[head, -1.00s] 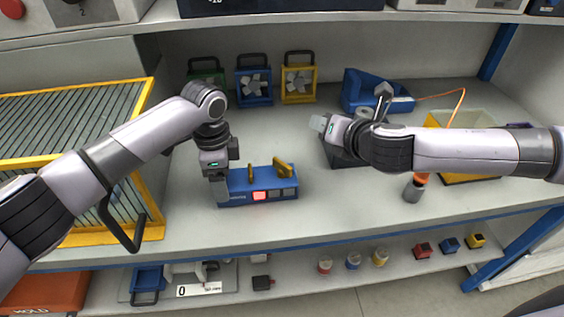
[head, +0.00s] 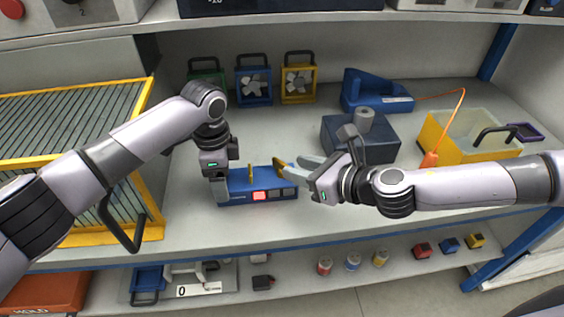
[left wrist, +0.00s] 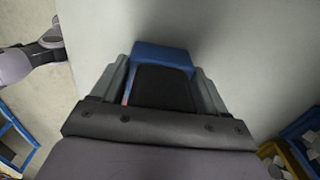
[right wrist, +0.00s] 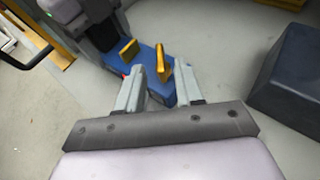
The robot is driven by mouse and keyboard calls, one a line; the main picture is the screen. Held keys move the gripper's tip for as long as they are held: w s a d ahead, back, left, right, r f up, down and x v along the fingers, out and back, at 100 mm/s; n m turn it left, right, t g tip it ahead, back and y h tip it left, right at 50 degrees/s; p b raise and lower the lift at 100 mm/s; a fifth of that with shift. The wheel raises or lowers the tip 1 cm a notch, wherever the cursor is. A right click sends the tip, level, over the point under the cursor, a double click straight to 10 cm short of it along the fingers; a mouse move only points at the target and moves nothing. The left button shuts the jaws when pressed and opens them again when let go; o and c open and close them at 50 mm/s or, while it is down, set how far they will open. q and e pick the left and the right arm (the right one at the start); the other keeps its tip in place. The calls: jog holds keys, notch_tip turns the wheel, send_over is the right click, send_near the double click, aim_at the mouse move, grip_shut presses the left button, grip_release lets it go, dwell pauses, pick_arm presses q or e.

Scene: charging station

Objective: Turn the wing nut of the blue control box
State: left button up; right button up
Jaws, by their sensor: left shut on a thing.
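The blue control box (head: 235,184) lies on the shelf, with a lit pinkish button and darker buttons on its front. Two yellow wing-like pieces stand on its top, a left one (head: 252,177) and a right wing nut (head: 279,165). My left gripper (head: 221,190) is shut on the box's left end; the left wrist view shows its fingers on either side of the blue box (left wrist: 160,54). My right gripper (head: 300,168) is open at the box's right end. In the right wrist view, the nearer wing nut (right wrist: 159,70) appears between its fingertips; I cannot tell whether they touch it.
A dark blue block (head: 375,150) with a grey roll stands right of the box. A yellow-rimmed bin (head: 445,152) and an orange-handled tool (head: 430,159) are further right. Small fans (head: 254,86) stand behind. A yellow-framed rack (head: 150,180) is at left. The shelf's front is clear.

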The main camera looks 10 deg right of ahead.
aim_at(285, 164)
jog(key=shift+x, duration=2.85)
grip_shut()
